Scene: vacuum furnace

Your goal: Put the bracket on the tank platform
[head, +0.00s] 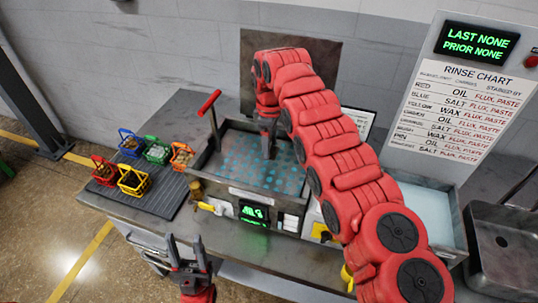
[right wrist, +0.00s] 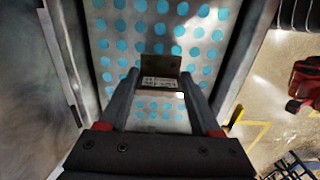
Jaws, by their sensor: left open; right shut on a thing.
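My right gripper (head: 267,148) reaches down into the tank (head: 205,160) from above. In the right wrist view its fingers (right wrist: 159,84) are shut on the bracket (right wrist: 160,66), a small brownish-grey piece with a pale marked face. Behind the bracket is the tank platform (right wrist: 205,35), a light plate with blue dots, which also shows in the head view (head: 235,155). I cannot tell whether the bracket touches the platform. The bracket is not distinguishable in the head view. My left gripper (head: 186,250) is open and empty in front of the bench.
A red-handled lever (head: 210,103) rises at the tank's left edge. Several coloured baskets, including a yellow one (head: 133,181), stand on a dark mat (head: 160,206) at left. A green-lit display (head: 254,214) is on the tank's front. A sink (head: 505,240) is at far right.

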